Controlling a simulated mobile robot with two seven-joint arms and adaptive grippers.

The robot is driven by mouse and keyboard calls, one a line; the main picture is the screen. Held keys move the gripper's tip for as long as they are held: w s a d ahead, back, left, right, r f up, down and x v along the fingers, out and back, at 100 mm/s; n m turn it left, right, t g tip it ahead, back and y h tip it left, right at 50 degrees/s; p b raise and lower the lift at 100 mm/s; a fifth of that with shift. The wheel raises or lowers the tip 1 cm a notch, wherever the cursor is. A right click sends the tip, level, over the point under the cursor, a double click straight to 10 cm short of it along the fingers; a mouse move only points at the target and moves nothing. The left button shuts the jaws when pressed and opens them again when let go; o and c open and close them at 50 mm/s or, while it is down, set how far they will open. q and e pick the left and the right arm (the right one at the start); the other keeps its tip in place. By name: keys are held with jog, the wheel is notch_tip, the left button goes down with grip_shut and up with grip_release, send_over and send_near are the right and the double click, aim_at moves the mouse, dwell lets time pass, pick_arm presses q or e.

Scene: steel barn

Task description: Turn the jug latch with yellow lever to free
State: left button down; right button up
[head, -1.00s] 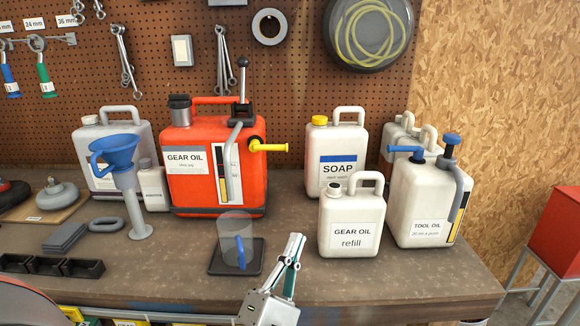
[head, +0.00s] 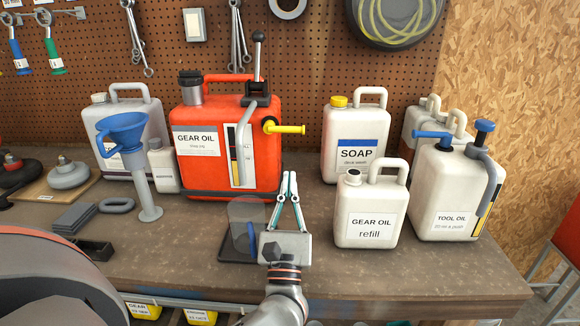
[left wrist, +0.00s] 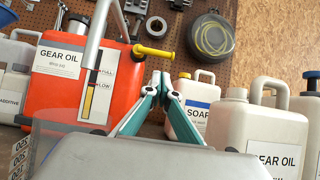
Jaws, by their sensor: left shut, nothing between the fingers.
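The red gear oil jug (head: 258,165) stands at the back of the bench. Its yellow lever (head: 290,129) sticks out to the right from a dark round latch on the jug's right side. In the left wrist view the yellow lever (left wrist: 155,52) is above my gripper's fingertips. My left gripper (head: 288,175) is shut and empty, pointing up and away, in front of and below the lever, and apart from it. The same gripper shows in the left wrist view (left wrist: 159,78). My right gripper is not in view.
A clear measuring cup (head: 243,212) on a dark pad (head: 228,246) stands just left of my left gripper. The white refill jug (head: 371,228) and soap jug (head: 357,116) stand to the right. A blue funnel (head: 123,130) stands left.

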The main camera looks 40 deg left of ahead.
aim_at(292, 132)
pick_arm(q)
jog(key=p+x, duration=0.1)
jog(key=x, duration=0.8)
jog(key=shift+p, duration=0.35)
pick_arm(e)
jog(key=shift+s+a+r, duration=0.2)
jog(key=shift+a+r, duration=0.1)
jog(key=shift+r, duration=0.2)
pick_arm(q)
jog(key=shift+w+n, duration=0.1)
jog(key=shift+n, duration=0.2)
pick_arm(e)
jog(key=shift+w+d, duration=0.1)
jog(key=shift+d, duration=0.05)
pick_arm(q)
jog(key=shift+d+r+n+g+y, duration=0.15)
jog(key=shift+r+n+g+y, duration=0.15)
jog(key=shift+n+y, duration=0.25)
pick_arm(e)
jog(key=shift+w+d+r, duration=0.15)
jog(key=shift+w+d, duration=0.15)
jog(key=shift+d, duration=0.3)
pick_arm(q)
jog(key=shift+n+g+y+b, duration=0.25)
jog(key=shift+n+g+b, duration=0.15)
jog(key=shift+n, duration=0.15)
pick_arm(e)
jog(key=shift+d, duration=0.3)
